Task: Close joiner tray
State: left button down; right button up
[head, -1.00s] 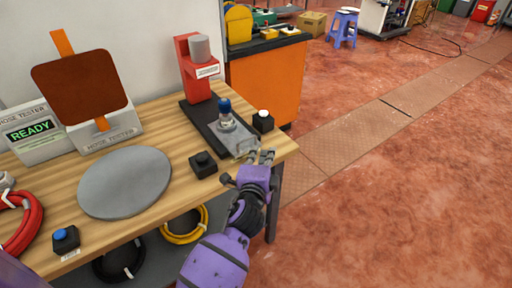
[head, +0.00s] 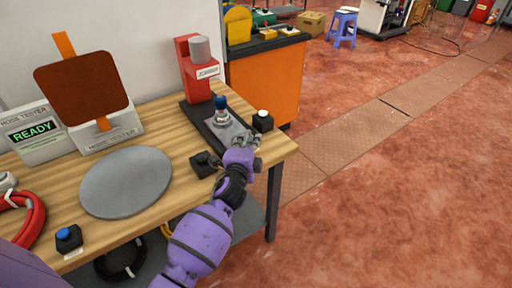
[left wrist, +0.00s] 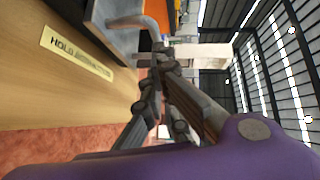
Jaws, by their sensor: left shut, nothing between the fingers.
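The joiner is a red upright press (head: 197,75) with a grey cylinder on top and a dark base at the table's back right. Its grey metal tray (head: 232,133) lies on the base and sticks out toward the table's right front edge. A blue-capped metal fitting (head: 221,110) stands upright on the tray, in front of the press head. My left gripper (head: 246,142) is shut and empty at the tray's front end; its fingers partly hide that end. The fingers show in the left wrist view (left wrist: 160,62) close to a curved grey handle. I cannot tell whether they touch it.
Black button boxes stand on both sides of the tray, one with a white button (head: 263,121) and a dark one (head: 204,164) near my wrist. A grey disc (head: 126,182), the hose tester (head: 110,132) and a red hose (head: 30,222) lie left. Open floor is right.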

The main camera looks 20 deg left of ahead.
aim_at(236, 127)
pick_arm(q)
jog(key=w+a, duration=0.1)
jog(key=a, duration=0.1)
jog(key=w+a, duration=0.4)
jog(key=shift+a, duration=0.25)
jog(key=shift+w+a, duration=0.1)
jog(key=shift+a, duration=0.05)
pick_arm(e)
jog(key=shift+s+f, duration=0.3)
jog(key=shift+s, duration=0.3)
jog(key=shift+w, duration=0.1)
